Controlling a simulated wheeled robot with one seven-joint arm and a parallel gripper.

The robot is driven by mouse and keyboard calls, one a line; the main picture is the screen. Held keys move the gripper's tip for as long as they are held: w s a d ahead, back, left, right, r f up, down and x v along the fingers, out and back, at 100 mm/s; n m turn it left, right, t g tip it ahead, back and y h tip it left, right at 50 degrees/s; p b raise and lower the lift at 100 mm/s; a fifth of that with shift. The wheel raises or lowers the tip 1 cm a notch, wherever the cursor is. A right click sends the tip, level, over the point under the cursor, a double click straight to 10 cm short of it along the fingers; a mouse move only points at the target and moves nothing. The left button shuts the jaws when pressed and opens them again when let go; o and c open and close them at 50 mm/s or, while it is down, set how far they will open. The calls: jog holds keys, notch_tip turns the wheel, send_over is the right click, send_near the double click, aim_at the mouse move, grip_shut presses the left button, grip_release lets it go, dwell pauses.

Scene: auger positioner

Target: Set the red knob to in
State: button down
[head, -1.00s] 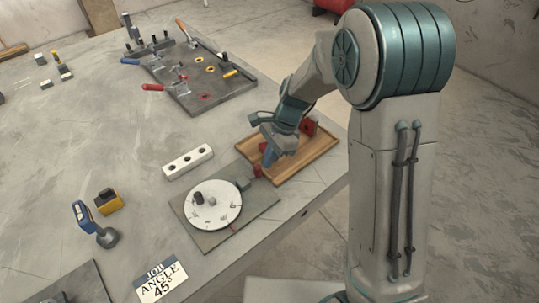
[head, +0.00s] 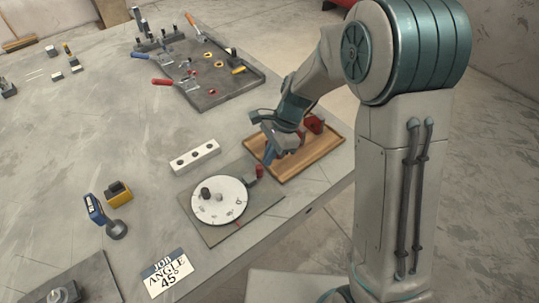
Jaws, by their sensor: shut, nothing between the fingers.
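A small red knob (head: 260,171) sits at the upper right edge of the round white dial (head: 213,209), beside a small grey block (head: 249,181). The dial lies on a flat grey plate (head: 256,205) and carries a dark peg (head: 205,193) and a lighter stub. My gripper (head: 268,157) is shut and empty, pointing down just above and right of the red knob. Whether its fingertips touch the knob cannot be told. The knob's exact setting is too small to read.
A wooden tray (head: 316,160) with a red part (head: 315,124) lies behind my gripper. A white block with holes (head: 195,158) lies left of it. A card reading "JOB ANGLE 45°" (head: 167,273) and a blue-handled tool (head: 96,210) are nearer. A dark fixture plate (head: 215,88) is farther back.

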jog(key=p+v, duration=0.6)
jog(key=v, duration=0.2)
jog(key=shift+w+d+r, duration=0.2)
jog(key=shift+d+r, duration=0.05)
jog(key=shift+d, duration=0.05)
jog(key=s+d+r+n+t+h, duration=0.3)
jog(key=s+d+r+n+t, duration=0.2)
jog(key=s+d+r+n, duration=0.6)
jog(key=s+d+r, duration=0.2)
jog(key=s+d, duration=0.3)
jog(key=s, duration=0.1)
jog(key=shift+d+n+h, duration=0.3)
jog(key=shift+d, duration=0.1)
jog(key=shift+w, duration=0.1)
dwell(0.9)
